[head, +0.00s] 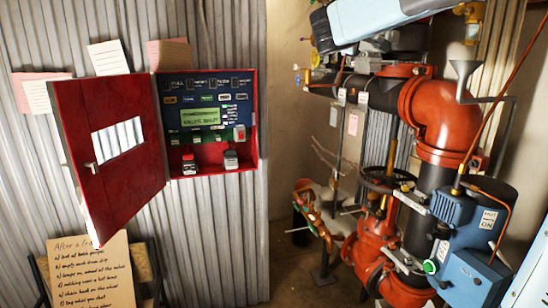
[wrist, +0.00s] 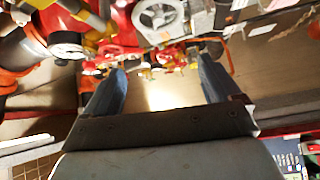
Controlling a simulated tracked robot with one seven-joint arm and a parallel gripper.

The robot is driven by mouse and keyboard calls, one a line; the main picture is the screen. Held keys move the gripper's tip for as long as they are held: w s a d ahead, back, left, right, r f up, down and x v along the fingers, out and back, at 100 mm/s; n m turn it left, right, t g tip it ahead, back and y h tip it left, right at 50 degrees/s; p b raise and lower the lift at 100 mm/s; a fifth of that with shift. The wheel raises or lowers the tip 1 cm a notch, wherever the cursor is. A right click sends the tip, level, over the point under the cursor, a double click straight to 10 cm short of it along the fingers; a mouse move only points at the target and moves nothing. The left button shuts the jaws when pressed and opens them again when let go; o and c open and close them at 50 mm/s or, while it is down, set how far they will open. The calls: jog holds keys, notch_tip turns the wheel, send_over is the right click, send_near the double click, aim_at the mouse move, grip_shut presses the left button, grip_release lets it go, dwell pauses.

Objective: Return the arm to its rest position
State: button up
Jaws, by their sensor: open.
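My gripper (wrist: 163,75) shows in the wrist view with its two dark blue-grey fingers spread wide. Nothing is between the fingers. Red and yellow pipe fittings and a pale round handwheel (wrist: 160,18) show beyond and above the fingertips; I cannot tell how far off they are. I cannot make out my gripper in the head view.
The head view shows a red cabinet (head: 214,162) with its door (head: 108,150) swung open on the left. Orange and black pipework (head: 440,110) and a blue unit (head: 468,240) crowd the right. A handwritten board (head: 95,275) stands at bottom left. Some bare floor (head: 290,265) shows between.

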jog(key=s+d+f+m+g+y, duration=0.1)
jog(key=s+d+f+m+g, duration=0.25)
jog(key=s+f, duration=0.45)
jog(key=s+d+f+m+g+y, duration=0.1)
jog(key=s+d+f+m+g, duration=0.1)
jog(key=s+d+f+g, duration=0.4)
jog(key=s+a+f+m+y, duration=0.2)
jog(key=s+a+f+y, duration=0.1)
jog(key=s+f, duration=0.6)
jog(key=s+a+f+m+g+y, duration=0.1)
jog(key=s+a+f+y, duration=0.3)
jog(key=s+f, duration=0.4)
jog(key=s+m, duration=0.1)
jog(key=s, duration=0.2)
jog(key=shift+s+a+f+m, duration=0.15)
jog(key=shift+a+f+m, duration=0.15)
jog(key=shift+f+m, duration=0.05)
